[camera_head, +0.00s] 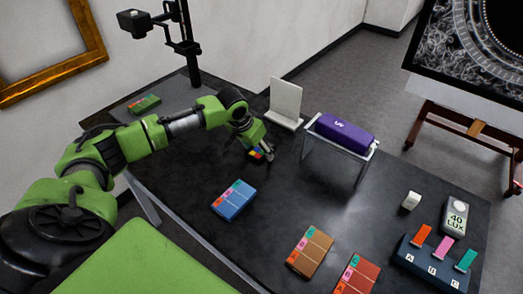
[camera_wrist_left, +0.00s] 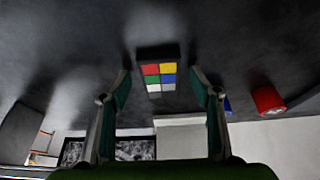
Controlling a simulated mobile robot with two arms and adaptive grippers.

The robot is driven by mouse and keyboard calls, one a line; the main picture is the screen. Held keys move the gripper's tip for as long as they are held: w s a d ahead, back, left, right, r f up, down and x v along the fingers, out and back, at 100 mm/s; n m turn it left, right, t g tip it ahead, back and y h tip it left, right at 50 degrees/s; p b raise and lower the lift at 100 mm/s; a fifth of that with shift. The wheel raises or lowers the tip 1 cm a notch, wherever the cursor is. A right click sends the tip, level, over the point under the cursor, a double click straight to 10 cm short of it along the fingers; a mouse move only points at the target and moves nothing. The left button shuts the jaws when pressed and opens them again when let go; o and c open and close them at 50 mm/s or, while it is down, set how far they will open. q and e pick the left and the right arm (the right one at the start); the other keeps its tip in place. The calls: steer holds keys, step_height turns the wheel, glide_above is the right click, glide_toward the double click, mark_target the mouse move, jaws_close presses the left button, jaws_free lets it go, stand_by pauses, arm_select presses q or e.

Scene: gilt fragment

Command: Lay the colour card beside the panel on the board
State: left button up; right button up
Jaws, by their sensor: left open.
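The colour card (camera_head: 255,154) is a small dark block with coloured squares, on the dark table at my left gripper. In the left wrist view the card (camera_wrist_left: 160,76) shows red, yellow, green, blue and white patches. My left gripper (camera_head: 262,151) is open; its fingers (camera_wrist_left: 160,88) show on either side of the card's lower part, and contact cannot be told. A grey board (camera_head: 185,96) lies at the table's far left, under a black camera stand. On it lies a small green and red panel (camera_head: 144,104). My right gripper is not in view.
A white upright stand (camera_head: 286,102) is just behind the gripper. A purple UV lamp (camera_head: 345,131) rests on a clear frame. Blue (camera_head: 233,200), brown (camera_head: 310,251) and red (camera_head: 357,275) boxes lie nearer. The black stand post (camera_head: 190,55) rises by the board.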

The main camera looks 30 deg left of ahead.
arm_select(q)
steer(key=c, duration=1.3)
steer(key=shift+r, duration=0.15)
